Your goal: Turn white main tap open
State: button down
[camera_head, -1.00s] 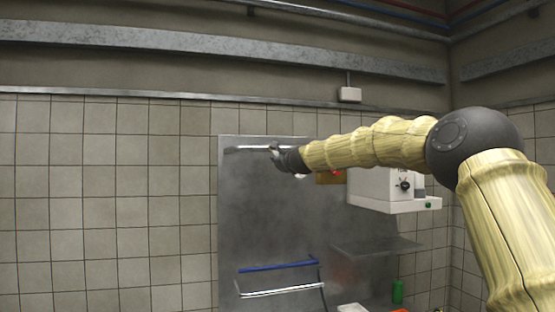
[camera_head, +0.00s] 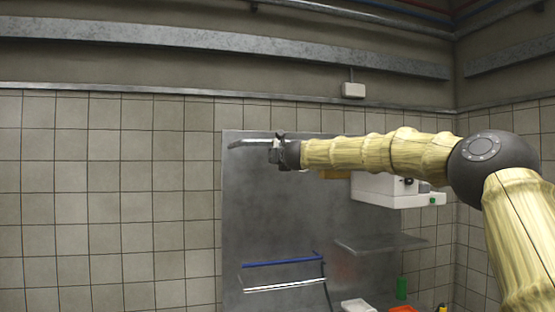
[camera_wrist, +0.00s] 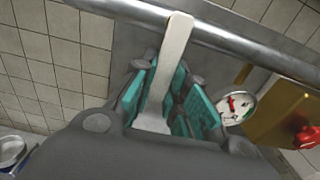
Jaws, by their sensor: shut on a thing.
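The white main tap shows in the wrist view as a flat white handle (camera_wrist: 174,50) running up between the teal finger pads, across a grey pipe (camera_wrist: 215,38). My gripper (camera_wrist: 172,100) is shut on this white handle. In the head view my gripper (camera_head: 277,149) is at the upper part of the metal wall panel, at the right end of the visible length of pipe (camera_head: 248,143). The tap itself is too small and covered there to make out. The handle's base is hidden in the wrist view.
A round gauge (camera_wrist: 236,106) and a brass-coloured box (camera_wrist: 282,110) with a red knob (camera_wrist: 307,137) are right of my gripper. A white machine (camera_head: 385,190) hangs below my forearm. Blue and silver rails (camera_head: 285,287) are lower on the panel. The tiled wall at left is clear.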

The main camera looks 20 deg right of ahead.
jog(key=shift+w+a+f, duration=0.1)
jog(key=shift+f, duration=0.4)
jog(key=c, duration=1.4)
grip_release()
jog(key=shift+r, duration=0.25)
jog(key=shift+r, duration=0.15)
jog(key=s, duration=1.2)
